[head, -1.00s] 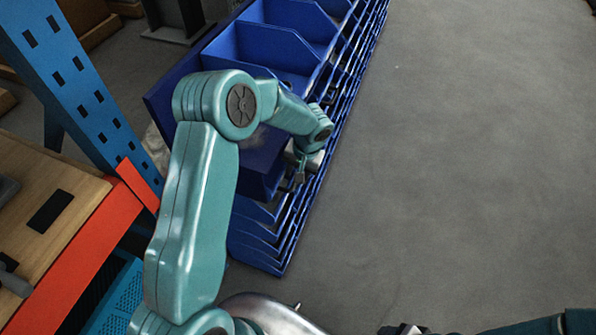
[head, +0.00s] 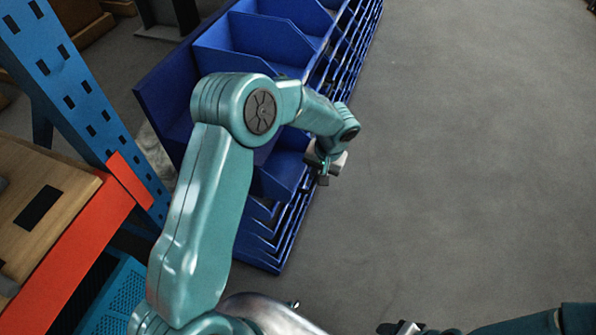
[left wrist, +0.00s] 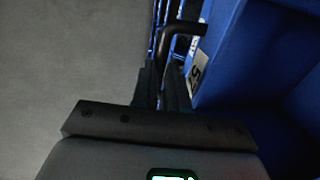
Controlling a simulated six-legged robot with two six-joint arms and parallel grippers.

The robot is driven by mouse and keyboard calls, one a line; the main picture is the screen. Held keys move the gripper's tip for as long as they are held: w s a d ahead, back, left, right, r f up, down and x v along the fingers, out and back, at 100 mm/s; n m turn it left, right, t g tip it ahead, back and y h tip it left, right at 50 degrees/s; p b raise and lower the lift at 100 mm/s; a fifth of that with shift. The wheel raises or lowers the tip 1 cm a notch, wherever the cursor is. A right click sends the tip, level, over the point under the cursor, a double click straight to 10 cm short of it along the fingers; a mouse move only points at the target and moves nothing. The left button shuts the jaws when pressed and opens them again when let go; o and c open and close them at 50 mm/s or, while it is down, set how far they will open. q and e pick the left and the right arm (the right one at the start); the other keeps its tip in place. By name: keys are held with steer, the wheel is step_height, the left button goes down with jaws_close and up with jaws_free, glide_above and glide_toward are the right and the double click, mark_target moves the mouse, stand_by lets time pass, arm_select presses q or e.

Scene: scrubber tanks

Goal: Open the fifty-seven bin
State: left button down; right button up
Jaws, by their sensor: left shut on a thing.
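My left gripper (head: 326,176) is at the right, aisle-side face of a long blue bin rack (head: 222,50). In the left wrist view its dark fingers (left wrist: 163,88) are shut on a black bent handle (left wrist: 183,32). Beside the handle is a blue bin (left wrist: 235,55) with a white label (left wrist: 199,70); a dark digit like a 5 shows, and the rest is hidden. In the head view a blue bin (head: 283,172) lies just left of the gripper, partly behind my forearm. How far it stands out is unclear. My right gripper (head: 405,328) is cut off at the bottom edge.
A blue perforated post (head: 75,90) and an orange beam (head: 75,225) with a wooden shelf (head: 50,180) stand close on the left. More blue bins continue along the rack to the back. The grey floor (head: 470,160) on the right is clear.

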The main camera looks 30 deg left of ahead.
arm_select(q)
steer(key=w+d+b, duration=0.1)
steer(key=w+d, duration=0.1)
steer(key=d, duration=0.6)
arm_select(e)
step_height(320, 180, down, 2)
steer(key=shift+f, duration=0.1)
arm_select(q)
steer(key=c, duration=1.1)
jaws_free()
steer(key=shift+c, duration=0.2)
step_height(320, 180, up, 16)
steer(key=d, duration=0.3)
steer(key=shift+w, duration=0.3)
steer(key=shift+s, duration=0.1)
arm_select(e)
steer(key=shift+s, duration=0.1)
